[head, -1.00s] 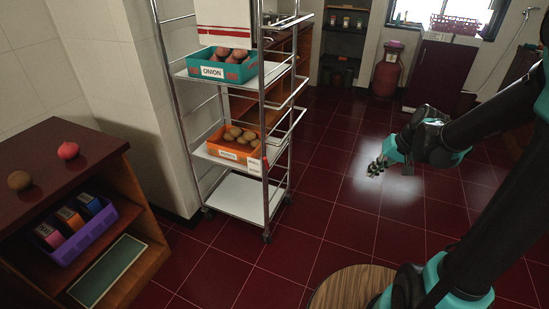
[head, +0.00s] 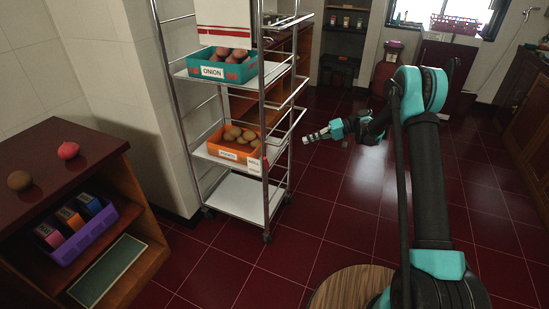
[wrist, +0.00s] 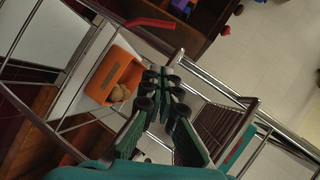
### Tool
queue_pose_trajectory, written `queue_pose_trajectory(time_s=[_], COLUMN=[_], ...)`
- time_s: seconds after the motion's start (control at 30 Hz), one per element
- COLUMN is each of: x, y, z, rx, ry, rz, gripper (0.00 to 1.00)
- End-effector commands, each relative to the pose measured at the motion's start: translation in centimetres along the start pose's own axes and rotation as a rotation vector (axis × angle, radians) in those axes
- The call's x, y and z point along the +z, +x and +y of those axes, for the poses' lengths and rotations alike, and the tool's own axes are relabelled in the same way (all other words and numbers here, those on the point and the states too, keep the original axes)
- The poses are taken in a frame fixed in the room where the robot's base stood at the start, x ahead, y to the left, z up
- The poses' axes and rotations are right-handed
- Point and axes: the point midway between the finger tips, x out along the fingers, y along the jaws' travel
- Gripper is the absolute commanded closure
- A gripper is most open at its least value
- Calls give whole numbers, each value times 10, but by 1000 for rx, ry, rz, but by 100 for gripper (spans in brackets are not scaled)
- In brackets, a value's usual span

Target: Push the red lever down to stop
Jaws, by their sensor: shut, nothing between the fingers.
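A red curved bar (wrist: 150,22), which looks like the red lever, shows at the top of the wrist view, beside the cart's metal rails. In the head view a small red piece (head: 265,162) shows at the cart's front post, next to a white label; I cannot tell its shape there. My gripper (head: 306,139) points left toward the cart, to the right of that post, with open space between. In the wrist view my gripper (wrist: 165,78) has its fingers together and empty. The bar lies apart from the fingertips.
The metal cart (head: 236,195) holds an orange bin (head: 237,152) of potatoes and a teal bin (head: 221,70) of onions. A wooden cabinet (head: 130,200) stands at left with a purple basket (head: 75,248). A round wooden top (head: 345,290) is in front. Red floor is clear between.

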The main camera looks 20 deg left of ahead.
Motion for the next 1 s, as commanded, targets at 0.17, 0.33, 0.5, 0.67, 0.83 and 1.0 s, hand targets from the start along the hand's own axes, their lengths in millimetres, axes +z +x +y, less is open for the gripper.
queue_pose_trajectory(time_s=[0.17, 0.33, 0.5, 0.67, 0.83, 1.0], x=[-10, -11, -11, -11, -11, -9], y=[28, 39, 41, 41, 46, 67], z=[21, 30, 30, 30, 29, 25], rx=[-119, -175, -187, -186, -185, -186], ry=[-53, -78, -84, -83, -83, -84], rz=[-28, -39, -41, -41, -42, -43], gripper=[100, 100, 100, 100, 100, 100])
